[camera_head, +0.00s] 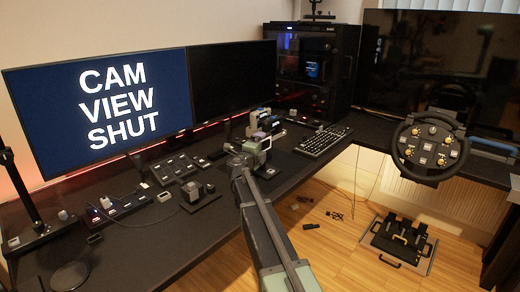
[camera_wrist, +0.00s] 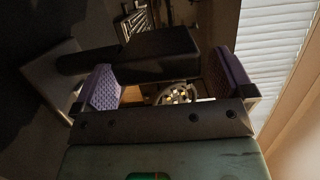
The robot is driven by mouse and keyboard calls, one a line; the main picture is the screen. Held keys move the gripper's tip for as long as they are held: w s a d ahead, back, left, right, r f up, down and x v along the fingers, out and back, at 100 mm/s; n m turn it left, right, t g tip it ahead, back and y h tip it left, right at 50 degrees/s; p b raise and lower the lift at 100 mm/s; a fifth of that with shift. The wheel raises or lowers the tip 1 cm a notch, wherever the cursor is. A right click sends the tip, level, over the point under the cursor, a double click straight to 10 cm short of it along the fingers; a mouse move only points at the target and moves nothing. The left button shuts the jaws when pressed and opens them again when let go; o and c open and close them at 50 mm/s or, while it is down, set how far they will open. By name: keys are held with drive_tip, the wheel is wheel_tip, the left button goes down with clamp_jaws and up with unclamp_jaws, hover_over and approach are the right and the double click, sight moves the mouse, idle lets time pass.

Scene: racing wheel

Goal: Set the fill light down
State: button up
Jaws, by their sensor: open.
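A dark, block-like object (camera_wrist: 160,55) shows at the gap, close to the left pad; a narrower part and a flat grey-brown panel extend left. It may be the fill light, but I cannot tell for sure, nor whether it touches a pad. In the head view the area around my fingertips is small and cluttered.
The black desk (camera_head: 150,245) carries a keyboard (camera_head: 323,140), a button box (camera_head: 174,167) and a small joystick unit (camera_head: 198,193). Two monitors (camera_head: 100,115) stand behind. A PC case (camera_head: 310,70) stands farther back, and a steering wheel (camera_head: 430,148) at right. The front desk surface is mostly bare.

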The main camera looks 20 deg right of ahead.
drive_tip(key=v, duration=1.2)
drive_tip(key=shift+r, duration=0.2)
